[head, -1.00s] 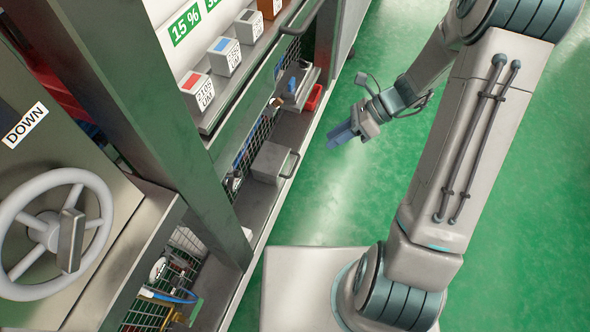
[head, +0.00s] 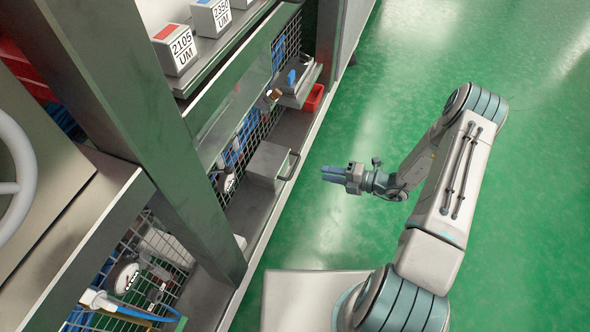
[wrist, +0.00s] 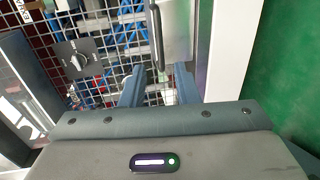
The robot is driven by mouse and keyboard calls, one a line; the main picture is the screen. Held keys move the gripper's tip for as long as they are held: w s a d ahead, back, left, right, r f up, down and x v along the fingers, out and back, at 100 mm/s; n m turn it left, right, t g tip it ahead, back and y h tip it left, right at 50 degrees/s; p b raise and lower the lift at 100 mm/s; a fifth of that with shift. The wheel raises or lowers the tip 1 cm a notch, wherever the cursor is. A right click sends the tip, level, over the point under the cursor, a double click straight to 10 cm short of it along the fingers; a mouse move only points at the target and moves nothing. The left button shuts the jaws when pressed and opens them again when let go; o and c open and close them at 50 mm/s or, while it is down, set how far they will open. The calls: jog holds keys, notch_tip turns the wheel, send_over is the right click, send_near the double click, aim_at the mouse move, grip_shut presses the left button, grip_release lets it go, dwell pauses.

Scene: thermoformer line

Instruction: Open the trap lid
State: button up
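A grey box with a flat lid (head: 269,163), which looks like the trap, sits low on the ledge of the line. A dark bar handle (head: 289,166) is on its right side. My gripper (head: 324,173) points left toward this handle, apart from it across a short gap. In the wrist view my gripper (wrist: 157,82) has its two blue fingers spread, with nothing between them. The handle (wrist: 156,38) stands upright just beyond the fingertips, beside the pale box face (wrist: 176,30). The lid looks closed.
Wire mesh (head: 245,145) runs behind the box, with blue hoses and fittings behind it. A thick green post (head: 165,130) and a handwheel (head: 15,175) stand left. A red bin (head: 314,97) lies farther along. The green floor (head: 400,60) is clear to the right.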

aim_at(295, 166)
jog(key=b+x, duration=0.3)
jog(key=x, duration=0.9)
jog(key=shift+a, duration=0.1)
grip_shut()
